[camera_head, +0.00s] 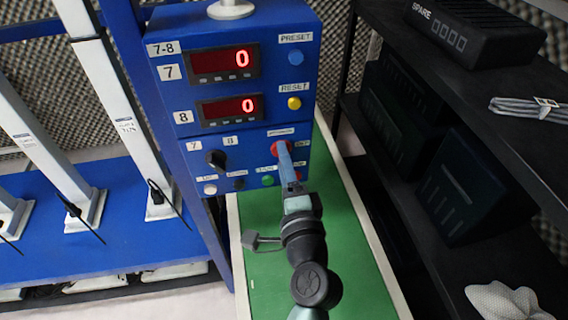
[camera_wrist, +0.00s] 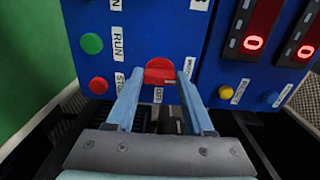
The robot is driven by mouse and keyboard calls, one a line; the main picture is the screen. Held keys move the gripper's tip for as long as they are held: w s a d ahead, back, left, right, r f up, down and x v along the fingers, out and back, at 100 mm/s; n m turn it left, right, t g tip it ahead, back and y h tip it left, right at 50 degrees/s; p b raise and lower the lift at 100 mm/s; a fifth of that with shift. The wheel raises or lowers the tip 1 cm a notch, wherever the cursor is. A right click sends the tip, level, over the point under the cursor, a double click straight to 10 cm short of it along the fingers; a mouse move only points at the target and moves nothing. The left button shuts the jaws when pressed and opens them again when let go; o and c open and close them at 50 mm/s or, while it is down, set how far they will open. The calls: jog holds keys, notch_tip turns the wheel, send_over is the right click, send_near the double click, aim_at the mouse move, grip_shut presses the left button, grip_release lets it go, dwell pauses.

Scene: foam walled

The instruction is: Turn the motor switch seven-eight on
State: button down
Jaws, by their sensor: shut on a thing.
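The red motor switch (camera_head: 274,149) is on the lower right of the blue control panel (camera_head: 325,20) marked 7-8. In the wrist view the red switch (camera_wrist: 159,65) lies between my two light-blue fingertips, with a MOTOR label at its right and an OFF label below it. My gripper (camera_head: 283,147) reaches the panel from below in the head view and is shut on the switch. It also shows in the wrist view (camera_wrist: 158,76). My fingers hide part of the switch in the head view.
A black selector knob (camera_head: 216,160) sits left of the switch. A green button (camera_head: 267,181) and a red button (camera_head: 297,176) are close below. Two red displays (camera_head: 223,62) both read 0. A black shelf (camera_head: 480,110) with boxes stands close on the right.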

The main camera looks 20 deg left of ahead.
jog(key=shift+c, duration=1.4)
grip_release()
jog(key=b+v, duration=0.1)
jog(key=v, duration=1.2)
